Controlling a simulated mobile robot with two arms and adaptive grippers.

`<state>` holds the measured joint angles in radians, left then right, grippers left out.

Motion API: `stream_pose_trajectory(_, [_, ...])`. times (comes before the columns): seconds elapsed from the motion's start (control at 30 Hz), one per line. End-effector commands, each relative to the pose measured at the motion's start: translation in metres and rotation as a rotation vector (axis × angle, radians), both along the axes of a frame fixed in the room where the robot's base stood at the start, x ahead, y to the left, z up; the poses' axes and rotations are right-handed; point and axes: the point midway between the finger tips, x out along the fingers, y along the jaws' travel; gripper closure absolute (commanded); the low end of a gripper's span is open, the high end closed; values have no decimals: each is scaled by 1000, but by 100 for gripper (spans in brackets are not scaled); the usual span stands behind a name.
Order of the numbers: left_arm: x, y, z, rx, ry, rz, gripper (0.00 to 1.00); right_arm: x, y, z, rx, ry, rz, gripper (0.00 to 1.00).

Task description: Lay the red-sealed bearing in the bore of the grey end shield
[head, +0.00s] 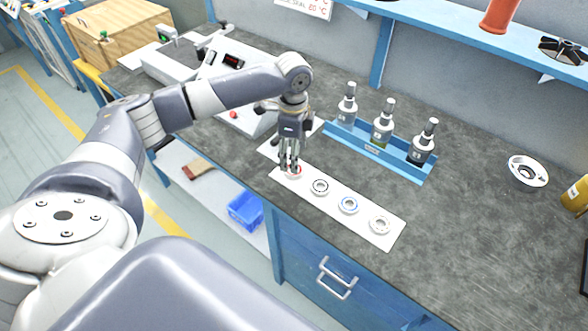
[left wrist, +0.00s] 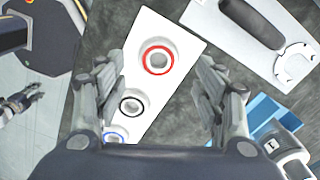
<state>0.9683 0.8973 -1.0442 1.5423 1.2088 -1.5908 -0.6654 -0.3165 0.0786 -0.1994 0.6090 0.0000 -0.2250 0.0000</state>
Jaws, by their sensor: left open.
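The red-sealed bearing (left wrist: 146,66) lies on a white strip at the end of a row of bearings. In the head view the bearing (head: 297,173) is partly hidden by my left gripper (head: 290,165). That gripper points down, just above the bearing, with its fingers spread on either side in the left wrist view (left wrist: 158,75). It is open and empty. The grey end shield (head: 541,178), a pale round part with a dark centre, appears to lie on the bench at the far right. Its bore looks empty.
The white strip (head: 335,206) also holds bearings with black (head: 320,187), blue (head: 348,205) and pale (head: 380,224) rings. The bench between rack and end shield is clear. A shelf (head: 440,22) runs above.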

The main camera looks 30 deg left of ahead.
Motion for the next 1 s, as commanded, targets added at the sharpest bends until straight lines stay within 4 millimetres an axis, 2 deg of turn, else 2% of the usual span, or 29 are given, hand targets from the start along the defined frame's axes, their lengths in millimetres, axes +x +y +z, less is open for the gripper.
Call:
stream_pose_trajectory(0.13, [-3,-2,-20,2,5,0,37,8,2,8,3,-12,0,60])
stream_pose_trajectory(0.3, [-3,-3,-43,1,4,0,37,28,4,12,6,-44,1,60])
stream_pose_trajectory(0.4, [-3,-3,-48,1,0,0,37,33,4,12,7,-52,1,60])
stream_pose_trajectory(0.6, [-2,-3,-49,1,0,-1,37,29,3,11,6,-44,1,60])
stream_pose_trajectory(0.67, [-2,-3,-49,1,0,-1,48,26,3,11,5,-39,1,60])
stream_pose_trajectory(0.83, [-3,-3,-49,1,0,-1,87,18,2,11,4,-28,1,60])
stream_pose_trajectory(1.0, [-2,-2,-48,1,-1,0,87,16,2,11,3,-25,1,60])
